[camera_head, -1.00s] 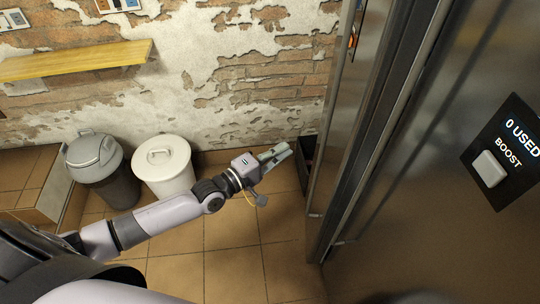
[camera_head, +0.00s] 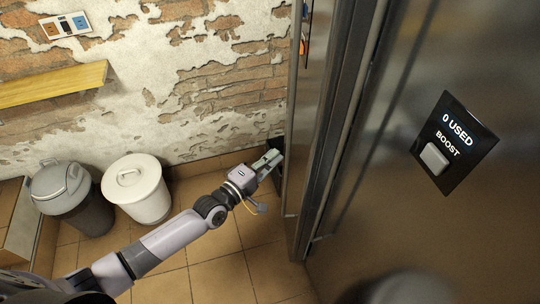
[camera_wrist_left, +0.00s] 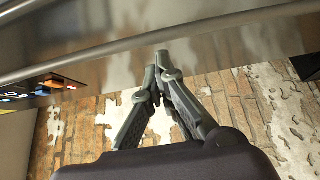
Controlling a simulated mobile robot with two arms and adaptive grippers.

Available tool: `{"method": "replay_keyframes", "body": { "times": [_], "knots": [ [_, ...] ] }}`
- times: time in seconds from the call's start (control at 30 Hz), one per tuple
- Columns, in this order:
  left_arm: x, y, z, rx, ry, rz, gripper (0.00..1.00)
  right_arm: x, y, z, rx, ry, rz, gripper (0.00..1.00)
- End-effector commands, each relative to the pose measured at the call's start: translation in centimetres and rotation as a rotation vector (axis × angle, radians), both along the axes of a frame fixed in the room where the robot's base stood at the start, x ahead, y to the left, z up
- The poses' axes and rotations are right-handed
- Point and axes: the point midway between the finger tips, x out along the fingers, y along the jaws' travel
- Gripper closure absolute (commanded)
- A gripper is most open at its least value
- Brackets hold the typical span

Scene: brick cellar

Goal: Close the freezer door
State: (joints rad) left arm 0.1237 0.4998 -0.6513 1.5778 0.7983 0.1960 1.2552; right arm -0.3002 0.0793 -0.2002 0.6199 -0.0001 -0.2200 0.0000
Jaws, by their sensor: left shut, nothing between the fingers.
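Tall brushed-steel freezer surfaces fill the right of the head view. The broad front (camera_head: 370,215) carries a black panel. To its left is a narrower steel door panel (camera_head: 306,110), with a dark vertical seam between them. I cannot tell whether the door stands slightly open. My left gripper (camera_head: 272,158) is shut and empty, just left of the narrow panel's edge, low above the floor. In the left wrist view its fingertips (camera_wrist_left: 158,62) meet close to a steel surface (camera_wrist_left: 120,55); contact cannot be told. My right gripper is not in view.
A black panel (camera_head: 455,143) reads "0 USED BOOST" with a grey button. A grey bin (camera_head: 85,210) and a white lidded bin (camera_head: 146,200) stand left by the peeling brick wall (camera_head: 215,90). A yellow shelf (camera_head: 50,85) is above. Tiled floor (camera_head: 215,270) is clear below my arm.

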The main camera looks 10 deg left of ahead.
Motion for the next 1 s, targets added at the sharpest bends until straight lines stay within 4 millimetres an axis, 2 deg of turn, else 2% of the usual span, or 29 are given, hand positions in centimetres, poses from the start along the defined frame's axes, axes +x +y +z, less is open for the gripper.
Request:
{"method": "replay_keyframes", "body": {
  "times": [0.3,0.57,1.0],
  "knots": [
    [0.0,-3.6,0.5,-0.011,0.000,0.089,1.00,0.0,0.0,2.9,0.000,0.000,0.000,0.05],
    [0.2,-7.2,-0.1,-0.004,0.005,0.107,1.00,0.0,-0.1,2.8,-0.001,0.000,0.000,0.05],
    [0.6,-6.6,-0.1,0.000,0.002,0.108,1.00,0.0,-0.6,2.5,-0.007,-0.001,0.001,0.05]
  ]
}}
